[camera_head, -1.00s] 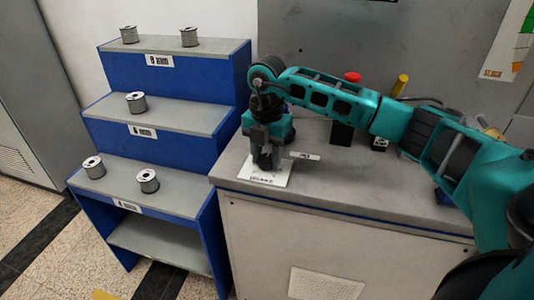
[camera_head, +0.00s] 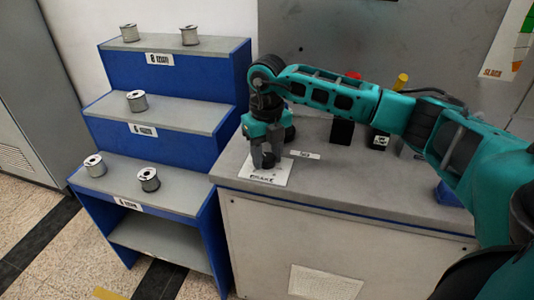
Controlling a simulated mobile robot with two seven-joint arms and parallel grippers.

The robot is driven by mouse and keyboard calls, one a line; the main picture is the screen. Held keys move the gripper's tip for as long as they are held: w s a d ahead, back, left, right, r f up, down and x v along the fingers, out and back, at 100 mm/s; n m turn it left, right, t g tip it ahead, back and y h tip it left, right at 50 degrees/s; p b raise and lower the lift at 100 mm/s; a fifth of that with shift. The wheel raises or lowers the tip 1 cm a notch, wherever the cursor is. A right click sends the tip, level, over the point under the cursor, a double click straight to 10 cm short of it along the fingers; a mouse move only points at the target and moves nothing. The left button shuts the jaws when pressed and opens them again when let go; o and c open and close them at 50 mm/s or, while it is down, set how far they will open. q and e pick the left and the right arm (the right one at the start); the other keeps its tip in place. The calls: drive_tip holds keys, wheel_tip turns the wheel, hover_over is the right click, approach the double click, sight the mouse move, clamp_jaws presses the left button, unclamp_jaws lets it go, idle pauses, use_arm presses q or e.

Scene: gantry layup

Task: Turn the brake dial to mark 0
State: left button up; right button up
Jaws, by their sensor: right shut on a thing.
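The brake dial (camera_head: 266,160) is a dark knob on a white plate (camera_head: 264,178) lettered "BRAKE", on the left front of the grey worktop. My right gripper (camera_head: 266,164) points down over the plate and is shut on the dial. Its fingers cover most of the dial, so the pointer and the mark it stands at cannot be read. A small white label (camera_head: 305,154) lies just right of the plate; its text is too small to read. My left gripper is not in view.
A blue stepped rack (camera_head: 165,155) with several grey spools stands left of the grey worktop (camera_head: 350,185). Behind my right arm are a red button on a black box (camera_head: 342,132) and a yellow-topped post (camera_head: 402,81). The worktop's front middle is clear.

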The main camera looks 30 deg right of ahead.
sight(267, 157)
drive_tip(key=n, duration=0.4)
drive_tip(key=shift+n, duration=0.3)
drive_tip(key=n, duration=0.3)
drive_tip(key=shift+n+b, duration=0.3)
drive_tip(key=shift+b, duration=0.05)
drive_tip(key=n, duration=0.4)
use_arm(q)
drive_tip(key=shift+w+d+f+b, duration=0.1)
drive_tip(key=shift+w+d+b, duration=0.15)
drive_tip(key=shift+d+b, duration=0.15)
use_arm(e)
drive_tip(key=shift+n, duration=1.7)
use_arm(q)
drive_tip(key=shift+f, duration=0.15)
use_arm(e)
drive_tip(key=o, duration=1.1)
drive_tip(key=shift+c, duration=0.2)
use_arm(q)
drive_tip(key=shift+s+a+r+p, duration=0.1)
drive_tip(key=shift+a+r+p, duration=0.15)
drive_tip(key=shift+p, duration=0.25)
use_arm(e)
wheel_tip(267, 157, up, 13)
